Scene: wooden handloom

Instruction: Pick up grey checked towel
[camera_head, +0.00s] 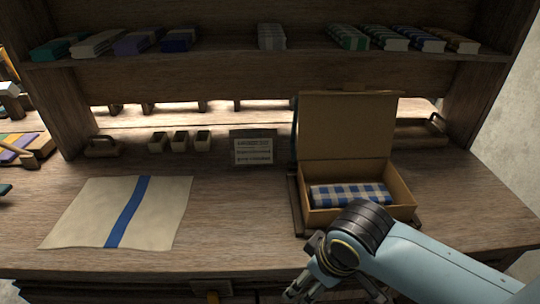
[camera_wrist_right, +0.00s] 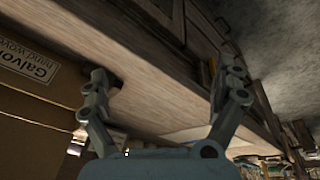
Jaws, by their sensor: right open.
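A small grey stack that looks checked (camera_head: 271,37) sits alone near the middle of the upper shelf; it best fits the grey checked towel. A blue-and-white checked towel (camera_head: 350,194) lies in the open cardboard box (camera_head: 347,127) on the tabletop. My right gripper (camera_head: 335,290) is low at the table's front edge, in front of the box and far below the shelf. Its fingers are spread and empty in the right wrist view (camera_wrist_right: 168,80). My left gripper is not in view.
Several folded cloths (camera_head: 140,41) stand on the shelf's left part, and several checked ones (camera_head: 385,38) on its right. A cream cloth with a blue stripe (camera_head: 122,212) lies flat on the table. A small sign (camera_head: 253,150) stands behind. The table's middle is clear.

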